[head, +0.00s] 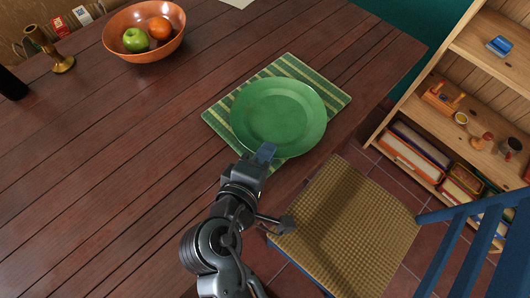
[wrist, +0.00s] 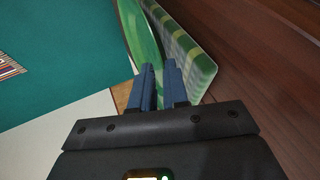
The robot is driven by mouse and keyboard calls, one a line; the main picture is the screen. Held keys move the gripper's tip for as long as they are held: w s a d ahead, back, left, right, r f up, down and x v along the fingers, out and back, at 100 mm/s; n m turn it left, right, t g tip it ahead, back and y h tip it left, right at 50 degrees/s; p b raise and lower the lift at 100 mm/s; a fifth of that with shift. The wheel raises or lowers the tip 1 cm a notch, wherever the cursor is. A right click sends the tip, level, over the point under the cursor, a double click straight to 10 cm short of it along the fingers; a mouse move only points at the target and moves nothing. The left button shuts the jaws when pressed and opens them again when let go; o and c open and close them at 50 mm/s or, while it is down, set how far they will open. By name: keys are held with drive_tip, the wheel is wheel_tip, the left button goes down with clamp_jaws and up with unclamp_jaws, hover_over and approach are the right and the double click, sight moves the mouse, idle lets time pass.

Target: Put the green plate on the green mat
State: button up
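The green plate (head: 278,112) is over the green striped mat (head: 222,123) on the wooden table, covering its middle. I cannot tell whether the plate rests on the mat or is held just above it. My gripper (head: 265,153) is at the plate's near rim. In the wrist view, the blue fingers (wrist: 160,85) are close together with the rim of the plate (wrist: 143,38) running in between them. The striped mat (wrist: 190,52) shows beside the plate there. The contact at the fingertips is small and partly hidden.
A copper bowl (head: 146,53) with a green apple (head: 136,39) and an orange fruit (head: 160,28) stands at the upper left, near a brass candlestick (head: 50,50). A woven-seat chair (head: 350,235) and a wooden shelf (head: 440,80) are at the right.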

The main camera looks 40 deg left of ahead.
drive_tip(key=v, duration=1.1)
drive_tip(key=shift+s+d+r, duration=0.1)
drive_tip(key=shift+s+r, duration=0.05)
drive_tip(key=shift+s, duration=0.2)
drive_tip(key=d+f+m+g, duration=0.1)
drive_tip(key=d+f+m, duration=0.25)
drive_tip(key=d, duration=0.55)
drive_tip(key=d+f+m+g, duration=0.1)
drive_tip(key=d+f+m, duration=0.25)
drive_tip(key=d, duration=0.65)
drive_tip(key=s+d+r+m+t+h, duration=0.2)
drive_tip(key=s+d+r+m, duration=0.2)
drive_tip(key=d+r+m, duration=0.2)
drive_tip(key=s+d+r+m+t+h, duration=0.2)
drive_tip(key=s+d+r+m, duration=0.3)
drive_tip(key=d, duration=0.5)
wheel_tip(320, 180, up, 3)
drive_tip(key=m, duration=0.3)
drive_tip(key=shift+f+m, duration=0.2)
drive_tip(key=shift+m, duration=0.1)
drive_tip(key=shift+d, duration=0.1)
